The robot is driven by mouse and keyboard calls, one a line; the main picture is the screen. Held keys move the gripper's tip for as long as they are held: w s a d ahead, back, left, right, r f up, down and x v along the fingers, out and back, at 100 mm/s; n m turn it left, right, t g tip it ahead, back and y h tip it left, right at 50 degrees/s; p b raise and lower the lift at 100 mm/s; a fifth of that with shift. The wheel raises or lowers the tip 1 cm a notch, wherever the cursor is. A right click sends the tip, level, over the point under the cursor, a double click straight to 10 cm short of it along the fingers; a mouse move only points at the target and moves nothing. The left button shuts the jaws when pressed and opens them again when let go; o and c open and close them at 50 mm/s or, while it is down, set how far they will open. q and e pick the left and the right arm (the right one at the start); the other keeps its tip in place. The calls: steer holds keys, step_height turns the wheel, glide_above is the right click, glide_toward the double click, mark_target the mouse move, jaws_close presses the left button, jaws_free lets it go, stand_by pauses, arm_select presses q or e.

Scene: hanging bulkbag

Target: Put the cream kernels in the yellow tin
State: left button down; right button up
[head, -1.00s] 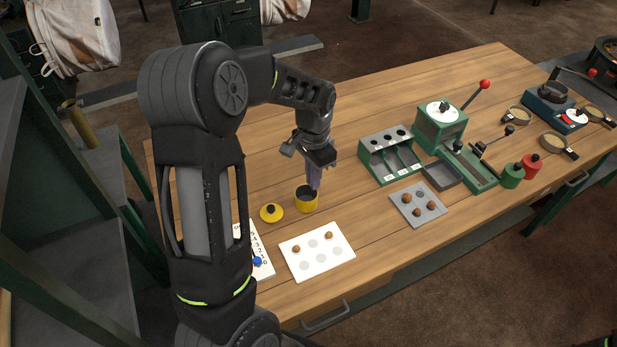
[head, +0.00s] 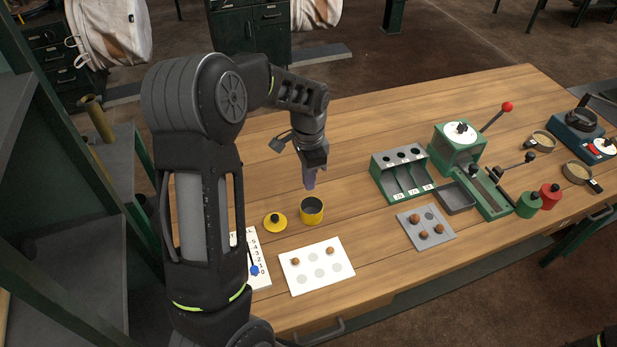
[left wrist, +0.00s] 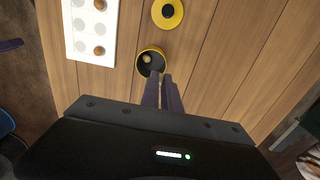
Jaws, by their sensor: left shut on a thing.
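The yellow tin (head: 312,211) stands open on the bench, its yellow lid (head: 275,222) beside it on the left. In the left wrist view a pale, round kernel (left wrist: 147,59) shows inside the tin (left wrist: 140,68). My left gripper (head: 309,187) points down just above the tin, apart from it. In the left wrist view its purple fingers (left wrist: 163,78) are nearly together beside the tin's rim. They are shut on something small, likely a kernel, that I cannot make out. A white card (head: 317,266) with grey spots holds two brown kernels. My right gripper is not in view.
A numbered card with a blue peg (head: 255,270) lies left of the white card.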

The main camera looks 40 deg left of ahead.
arm_select(q)
steer(key=shift+f+b, duration=1.7)
steer(key=shift+f, duration=1.1)
steer(key=c, duration=1.5)
jaws_free()
steer(key=shift+r, duration=0.15)
steer(key=shift+r+b, duration=0.6)
steer(key=shift+r, duration=3.2)
